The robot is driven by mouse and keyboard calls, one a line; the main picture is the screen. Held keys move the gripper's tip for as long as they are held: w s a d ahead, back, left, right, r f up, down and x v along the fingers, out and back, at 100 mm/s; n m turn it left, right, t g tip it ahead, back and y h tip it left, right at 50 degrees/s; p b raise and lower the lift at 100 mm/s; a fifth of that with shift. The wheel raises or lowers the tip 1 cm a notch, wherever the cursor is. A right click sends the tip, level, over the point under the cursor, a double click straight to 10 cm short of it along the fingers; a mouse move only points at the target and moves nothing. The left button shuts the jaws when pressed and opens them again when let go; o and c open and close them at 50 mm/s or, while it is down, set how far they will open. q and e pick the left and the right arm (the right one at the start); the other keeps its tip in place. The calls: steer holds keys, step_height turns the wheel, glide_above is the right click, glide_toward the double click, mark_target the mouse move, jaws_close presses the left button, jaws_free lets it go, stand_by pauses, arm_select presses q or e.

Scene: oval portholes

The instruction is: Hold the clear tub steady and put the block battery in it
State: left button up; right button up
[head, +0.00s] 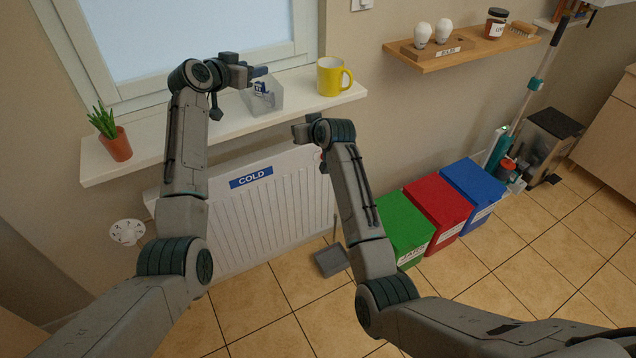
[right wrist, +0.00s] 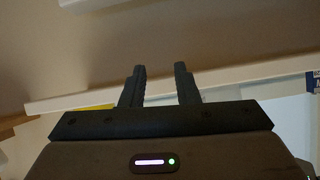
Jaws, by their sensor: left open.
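The clear tub (head: 264,103) stands on the white windowsill, left of the yellow mug. Dark blue shapes show in or through the tub; I cannot tell what they are. My left gripper (head: 258,72) is open at the tub's upper edge; I cannot tell whether it touches the tub. My right gripper (head: 300,131) is in front of the sill, below and right of the tub. The right wrist view shows its two fingers (right wrist: 160,68) apart with nothing between them. I cannot make out a block battery for certain in either view.
The yellow mug (head: 329,78) stands right of the tub, and a potted plant (head: 115,143) at the sill's left end. A radiator (head: 262,215) labelled COLD is below. A wooden shelf (head: 462,50) hangs at upper right. Green, red and blue bins (head: 437,205) stand on the floor.

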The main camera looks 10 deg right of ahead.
steer(key=s+d+f+g, duration=0.1)
steer(key=s+f, duration=0.1)
steer(key=f, duration=0.6)
steer(key=s+d+f+h, duration=0.1)
steer(key=s+d+f, duration=0.1)
steer(key=f, duration=0.6)
steer(key=shift+s+f+m+g, duration=0.2)
steer(key=shift+s+m+g, duration=0.2)
steer(key=shift+s, duration=0.15)
